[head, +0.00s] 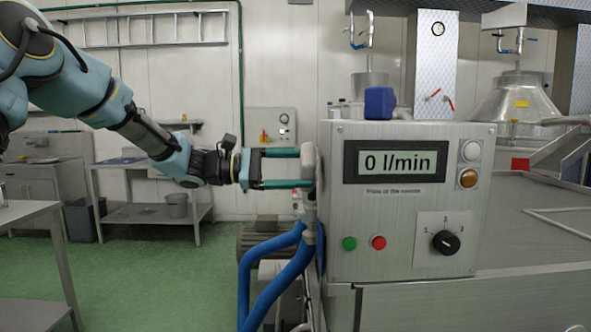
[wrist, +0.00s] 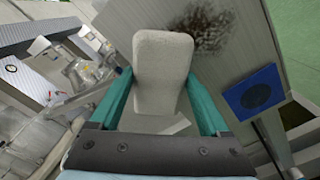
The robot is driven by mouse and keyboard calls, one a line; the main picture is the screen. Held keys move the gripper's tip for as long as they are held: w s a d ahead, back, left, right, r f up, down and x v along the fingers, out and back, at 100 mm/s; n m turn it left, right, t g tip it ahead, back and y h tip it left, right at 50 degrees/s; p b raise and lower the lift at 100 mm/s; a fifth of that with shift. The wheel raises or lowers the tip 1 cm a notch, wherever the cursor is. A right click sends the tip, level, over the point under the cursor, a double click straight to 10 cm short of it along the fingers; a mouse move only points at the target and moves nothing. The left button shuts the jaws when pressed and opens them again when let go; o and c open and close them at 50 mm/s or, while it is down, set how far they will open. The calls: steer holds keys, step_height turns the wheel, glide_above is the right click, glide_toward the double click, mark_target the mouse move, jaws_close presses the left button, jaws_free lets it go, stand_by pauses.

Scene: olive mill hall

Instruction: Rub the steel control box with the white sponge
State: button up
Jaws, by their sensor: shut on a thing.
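The steel control box (head: 405,250) stands in the right half of the head view, with a display reading 0 l/min, buttons and a dial on its front. My gripper (head: 308,168) reaches in from the left and is shut on the white sponge (head: 309,160), beside the box's left side. In the wrist view the white sponge (wrist: 163,72) sits between the teal fingers of my gripper (wrist: 172,100). Behind it is a pale steel face of the box (wrist: 240,60) with a dark smudge (wrist: 203,28). I cannot tell whether the sponge touches the face.
A blue container (head: 379,103) stands on top of the box. Blue hoses (head: 262,265) run below my gripper. In the wrist view a blue square part (wrist: 254,91) is on the right. A steel worktop (head: 545,220) lies to the right; green floor (head: 150,275) is open at left.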

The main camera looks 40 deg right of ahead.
mark_target(303, 176)
steer(key=shift+s+d, duration=0.3)
steer(key=shift+d, duration=0.1)
steer(key=shift+s+a+b, duration=0.5)
steer(key=shift+s+a, duration=0.8)
steer(key=shift+s, duration=0.1)
steer(key=shift+s+a, duration=0.75)
steer(key=shift+s, duration=0.25)
steer(key=shift+s+a, duration=0.8)
steer(key=shift+s, duration=0.25)
steer(key=shift+s+a, duration=0.75)
steer(key=shift+s, duration=0.25)
steer(key=shift+r, duration=0.1)
steer(key=shift+w+d+p, duration=0.25)
steer(key=shift+w+d, duration=0.55)
steer(key=shift+w, duration=0.2)
steer(key=shift+w+d+p, duration=0.25)
steer(key=shift+w+d, duration=0.5)
steer(key=shift+w, duration=0.3)
steer(key=shift+w+d+p, duration=0.25)
steer(key=shift+w+d, duration=0.55)
steer(key=shift+w, duration=0.2)
steer(key=shift+w+d+p, duration=0.5)
steer(key=shift+w+d, duration=0.75)
steer(key=shift+w, duration=0.1)
steer(key=shift+p+v, duration=0.6)
steer(key=shift+v, duration=2.4)
